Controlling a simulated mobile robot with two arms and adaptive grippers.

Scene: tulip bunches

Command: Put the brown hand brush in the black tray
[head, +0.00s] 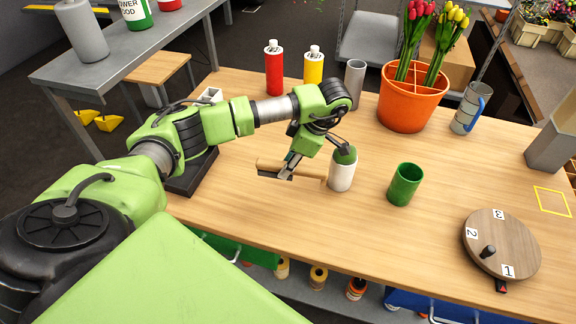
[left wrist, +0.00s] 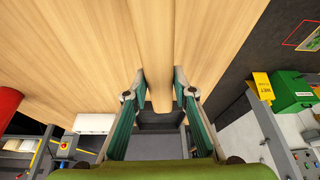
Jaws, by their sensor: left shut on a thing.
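The brown hand brush (head: 310,172) is held by my left gripper (head: 289,168) above the wooden table, in the middle of the head view. Its wooden handle (left wrist: 158,93) shows between the two fingers of the left gripper (left wrist: 160,80) in the left wrist view. Dark bristles show under its left end in the head view. The black tray (head: 194,180) lies on the table left of the brush, partly hidden behind my left arm. The brush is apart from the tray. My right gripper is in neither view.
A white container (head: 341,174) with a green top stands close to the brush's right end. A green cup (head: 405,184) and a round numbered board (head: 502,243) are farther right. Red (head: 274,70) and yellow (head: 313,68) bottles stand behind. The table's front middle is clear.

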